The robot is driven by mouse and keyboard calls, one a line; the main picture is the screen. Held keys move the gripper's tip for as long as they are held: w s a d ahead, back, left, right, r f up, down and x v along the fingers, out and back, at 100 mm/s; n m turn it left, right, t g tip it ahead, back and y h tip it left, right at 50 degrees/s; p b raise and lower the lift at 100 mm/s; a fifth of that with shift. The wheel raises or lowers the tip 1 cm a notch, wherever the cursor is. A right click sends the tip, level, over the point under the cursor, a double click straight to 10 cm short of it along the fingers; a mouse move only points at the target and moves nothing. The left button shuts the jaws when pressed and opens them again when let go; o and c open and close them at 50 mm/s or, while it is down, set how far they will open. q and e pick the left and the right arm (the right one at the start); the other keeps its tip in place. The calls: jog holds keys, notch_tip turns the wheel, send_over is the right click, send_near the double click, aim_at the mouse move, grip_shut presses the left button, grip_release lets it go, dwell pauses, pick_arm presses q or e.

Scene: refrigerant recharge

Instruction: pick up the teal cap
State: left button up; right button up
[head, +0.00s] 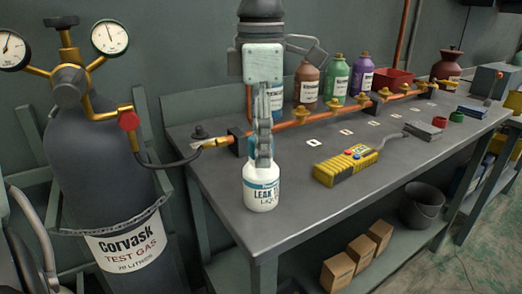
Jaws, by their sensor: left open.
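My left gripper (263,158) points straight down at the front of the bench. It is seen edge-on and is open. Its fingers reach down to the top of a white leak liquid bottle (262,192) with a blue label. Bits of blue show beside the fingers at the bottle's neck, mostly hidden; I cannot tell if this is a teal cap. A small green cap-like piece (456,117) lies far right on the bench, beside a red one (441,122). My right gripper is not in view.
A copper pipe (330,113) with brass valves runs along the bench (225,190). A yellow device (345,167) lies right of the bottle. Brown, green and purple bottles (337,80) stand behind the pipe. A grey gas cylinder (100,150) stands left, its hose reaching the pipe.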

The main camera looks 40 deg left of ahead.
pick_arm(q)
jog(key=c, duration=1)
jog(key=shift+r, duration=0.1)
